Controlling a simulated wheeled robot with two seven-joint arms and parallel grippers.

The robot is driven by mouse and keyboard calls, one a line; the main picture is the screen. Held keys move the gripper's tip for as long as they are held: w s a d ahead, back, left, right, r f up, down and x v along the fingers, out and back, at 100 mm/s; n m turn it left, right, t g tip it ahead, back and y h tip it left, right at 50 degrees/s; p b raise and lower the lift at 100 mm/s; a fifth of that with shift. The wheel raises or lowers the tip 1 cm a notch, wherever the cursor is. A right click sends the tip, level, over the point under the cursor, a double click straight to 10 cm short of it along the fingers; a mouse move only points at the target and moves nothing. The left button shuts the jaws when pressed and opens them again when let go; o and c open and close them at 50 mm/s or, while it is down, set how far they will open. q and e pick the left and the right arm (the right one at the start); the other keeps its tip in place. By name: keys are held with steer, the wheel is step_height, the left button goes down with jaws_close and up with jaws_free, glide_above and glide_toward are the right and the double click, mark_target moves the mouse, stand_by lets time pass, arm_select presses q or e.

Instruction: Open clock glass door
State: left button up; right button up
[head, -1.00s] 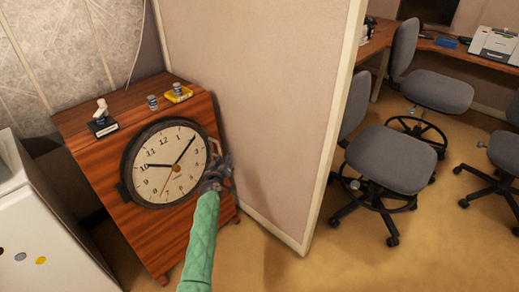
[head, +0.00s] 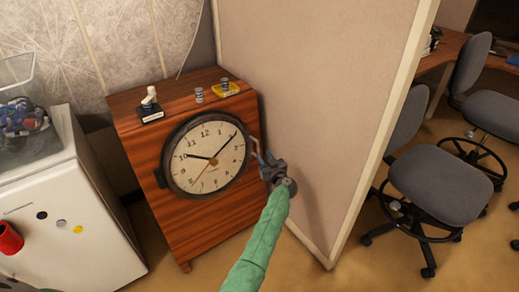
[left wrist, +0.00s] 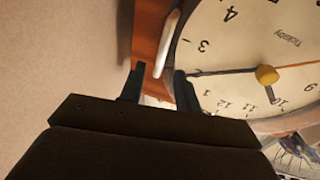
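The round clock (head: 207,157) has a dark rim and a white face, set in the front of a wooden cabinet (head: 150,146). Its glass door appears closed against the face. A pale handle (head: 256,150) stands out at the rim's right side. My left gripper (head: 264,160) is at the handle, right of the clock. In the left wrist view the two dark fingers (left wrist: 159,76) are apart, and the handle (left wrist: 167,42) reaches toward the gap between them. I cannot tell whether they touch it. My right gripper is not in view.
A beige partition (head: 310,100) stands close to the right of the cabinet and my left gripper. A small trophy (head: 150,105) and tins (head: 199,95) stand on top. Office chairs (head: 440,185) are at right.

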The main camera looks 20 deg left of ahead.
mark_target(258, 148)
arm_select(q)
steer(key=x, duration=0.7)
steer(key=shift+s, duration=0.1)
jaws_close()
